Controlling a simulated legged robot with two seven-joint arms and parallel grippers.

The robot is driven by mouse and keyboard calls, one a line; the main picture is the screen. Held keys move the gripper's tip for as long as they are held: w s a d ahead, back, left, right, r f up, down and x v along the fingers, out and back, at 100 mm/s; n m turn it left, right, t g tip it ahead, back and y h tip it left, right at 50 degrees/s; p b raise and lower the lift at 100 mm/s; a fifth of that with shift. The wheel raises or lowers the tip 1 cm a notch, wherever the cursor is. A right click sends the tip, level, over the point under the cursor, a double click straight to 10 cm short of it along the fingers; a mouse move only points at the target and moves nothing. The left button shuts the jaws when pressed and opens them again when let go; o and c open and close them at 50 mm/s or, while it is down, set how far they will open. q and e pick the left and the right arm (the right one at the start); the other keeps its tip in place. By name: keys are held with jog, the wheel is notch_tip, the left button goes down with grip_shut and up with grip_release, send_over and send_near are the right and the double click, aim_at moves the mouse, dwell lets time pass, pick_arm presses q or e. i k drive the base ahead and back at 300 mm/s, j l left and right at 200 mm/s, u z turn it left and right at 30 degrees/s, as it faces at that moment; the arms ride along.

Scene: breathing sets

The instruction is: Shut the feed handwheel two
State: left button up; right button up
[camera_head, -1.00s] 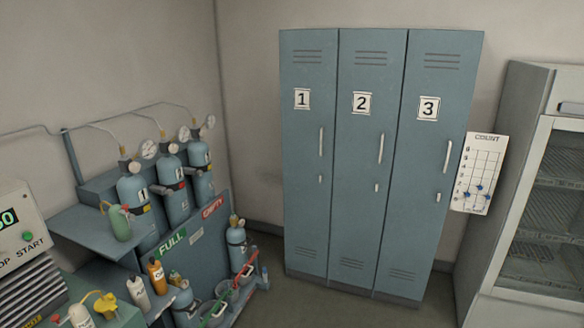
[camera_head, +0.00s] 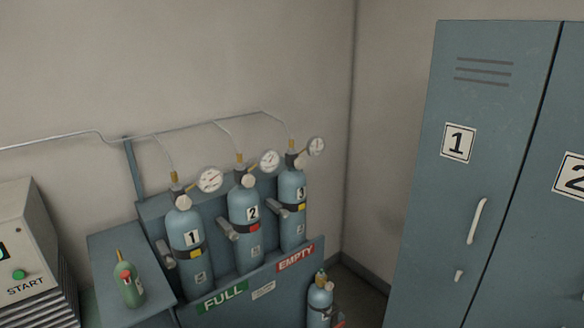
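Three blue-grey feed cylinders stand upright in a rack against the back wall, numbered 1 (camera_head: 188,262), 2 (camera_head: 246,238) and 3 (camera_head: 291,222). Cylinder two is the middle one. A pale round handwheel (camera_head: 249,181) sits at its neck, below a brass fitting with a hose. A white gauge (camera_head: 269,161) is beside it on the right. Whether the handwheel is open or shut cannot be told. Neither of my grippers is in view.
A small green bottle (camera_head: 129,286) with a red part stands on a blue shelf left of the rack. FULL (camera_head: 222,297) and EMPTY (camera_head: 295,257) signs are on the rack's front panel. A machine with a START button (camera_head: 18,275) is at far left. Blue locker 1 (camera_head: 440,240) stands at right.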

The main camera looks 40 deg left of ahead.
aim_at(248, 181)
jog(key=i+l+u, duration=0.1)
jog(key=i+u, duration=0.15)
jog(key=i, duration=0.3)
jog(key=i+l+u, duration=0.3)
jog(key=i, duration=0.3)
jog(key=j, duration=0.1)
